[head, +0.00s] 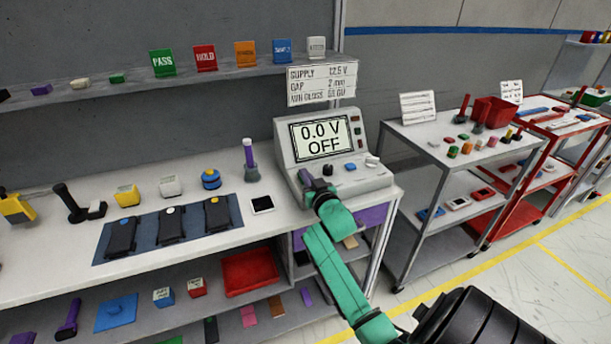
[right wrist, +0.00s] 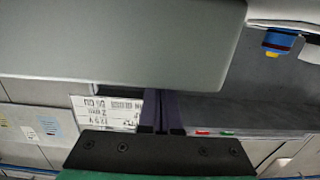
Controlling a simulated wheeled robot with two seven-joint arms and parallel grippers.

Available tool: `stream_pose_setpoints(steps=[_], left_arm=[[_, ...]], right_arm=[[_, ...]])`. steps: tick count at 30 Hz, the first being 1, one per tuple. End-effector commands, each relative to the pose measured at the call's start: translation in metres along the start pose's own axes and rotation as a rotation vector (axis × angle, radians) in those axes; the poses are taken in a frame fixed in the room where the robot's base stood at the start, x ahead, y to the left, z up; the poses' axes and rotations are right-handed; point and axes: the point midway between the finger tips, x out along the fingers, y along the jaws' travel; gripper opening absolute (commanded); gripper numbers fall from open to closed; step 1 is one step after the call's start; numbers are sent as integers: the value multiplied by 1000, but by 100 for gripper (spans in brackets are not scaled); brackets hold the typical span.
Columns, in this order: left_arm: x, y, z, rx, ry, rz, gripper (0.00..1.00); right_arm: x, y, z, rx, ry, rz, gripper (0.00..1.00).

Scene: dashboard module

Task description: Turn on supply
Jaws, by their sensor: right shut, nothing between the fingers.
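The supply (head: 292,150) is a light grey console at the right end of the workbench. Its screen (head: 321,137) reads "0.0 V OFF". My right gripper (head: 306,178) is shut and empty at the left part of the panel's front. It hides that part, and I cannot tell whether it touches. In the right wrist view its dark fingers (right wrist: 162,112) are together, close to a large grey surface (right wrist: 110,40). My left gripper is not in view.
A spec sign (head: 322,84) stands behind the supply. Left on the bench (head: 60,233) are a tablet (head: 262,204), a purple-topped tube (head: 249,160) and a blue mat (head: 103,256) with black modules. Carts (head: 398,180) stand to the right, with open floor before them.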

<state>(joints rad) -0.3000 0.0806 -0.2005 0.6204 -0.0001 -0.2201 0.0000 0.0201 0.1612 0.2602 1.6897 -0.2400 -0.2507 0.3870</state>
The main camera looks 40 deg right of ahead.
Motion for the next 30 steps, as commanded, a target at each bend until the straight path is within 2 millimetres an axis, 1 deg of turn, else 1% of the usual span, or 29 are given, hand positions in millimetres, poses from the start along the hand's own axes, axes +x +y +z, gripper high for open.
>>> stream_pose_setpoints(steps=[2,5,7,8,9,14,17,20,22,23,24,30], left_arm=[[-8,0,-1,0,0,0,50],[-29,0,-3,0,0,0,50],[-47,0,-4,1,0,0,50],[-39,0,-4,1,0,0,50],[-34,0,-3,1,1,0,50],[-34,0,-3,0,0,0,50],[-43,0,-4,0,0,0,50],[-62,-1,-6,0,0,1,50],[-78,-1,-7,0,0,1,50],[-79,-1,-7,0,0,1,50],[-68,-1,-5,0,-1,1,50],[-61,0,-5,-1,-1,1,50]], right_arm=[[0,0,-3,0,-13,0,0],[2,0,-7,-1,-59,1,0],[3,0,-8,-1,-106,1,0],[4,0,1,0,-109,1,0],[4,0,4,0,-106,1,0],[4,0,4,0,-105,1,0],[5,0,-7,0,-103,1,0],[9,0,-28,-1,-104,0,0],[13,0,-47,0,-103,-1,0],[11,0,-48,0,-105,-1,0],[-1,0,-40,-1,-107,-2,0],[-47,0,-58,-1,-106,-1,0]])
